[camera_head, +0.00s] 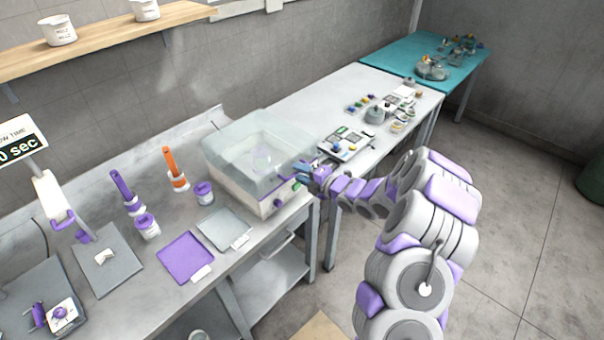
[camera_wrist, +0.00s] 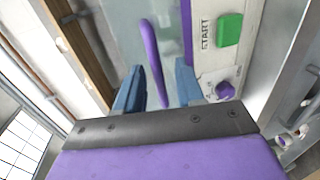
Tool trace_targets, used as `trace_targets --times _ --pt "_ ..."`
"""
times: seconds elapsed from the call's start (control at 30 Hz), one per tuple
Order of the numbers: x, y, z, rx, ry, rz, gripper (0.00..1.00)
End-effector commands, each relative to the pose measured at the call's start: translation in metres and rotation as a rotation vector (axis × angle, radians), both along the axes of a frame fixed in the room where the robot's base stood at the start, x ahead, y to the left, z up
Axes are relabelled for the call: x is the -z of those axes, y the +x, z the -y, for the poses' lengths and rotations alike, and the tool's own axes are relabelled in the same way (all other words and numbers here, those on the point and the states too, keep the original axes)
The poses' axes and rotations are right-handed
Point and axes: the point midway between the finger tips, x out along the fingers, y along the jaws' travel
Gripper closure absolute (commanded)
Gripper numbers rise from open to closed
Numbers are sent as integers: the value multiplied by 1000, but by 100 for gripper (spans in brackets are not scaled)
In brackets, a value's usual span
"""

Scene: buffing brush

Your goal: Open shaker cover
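The shaker (camera_head: 262,199) is a white box on the grey bench, with a transparent cover (camera_head: 245,150) shut over it. Its front face shows in the wrist view with a green START button (camera_wrist: 229,29) and a purple knob (camera_wrist: 225,90). A thin purple bar (camera_wrist: 152,55), which looks like the cover's handle, runs ahead of my gripper. My gripper (camera_head: 304,171) is at the shaker's right front corner. In the wrist view its two blue fingers (camera_wrist: 158,82) are apart, with the bar's near end showing between them. I cannot tell whether they touch it.
A purple mat (camera_head: 186,257) and a grey mat (camera_head: 224,228) lie left of the shaker. A second table (camera_head: 385,85) with small parts stands behind my gripper. The floor at right is clear.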

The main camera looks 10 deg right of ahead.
Motion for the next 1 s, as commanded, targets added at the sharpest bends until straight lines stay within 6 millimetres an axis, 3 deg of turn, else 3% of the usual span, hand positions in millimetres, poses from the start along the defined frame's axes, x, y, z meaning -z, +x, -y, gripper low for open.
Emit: trace_targets --times 0.27,0.7,1.0 --pt "0 1 -1 1 0 0 62" --pt "0 1 0 1 -1 -1 100" --pt "2 1 0 1 -2 -2 100"
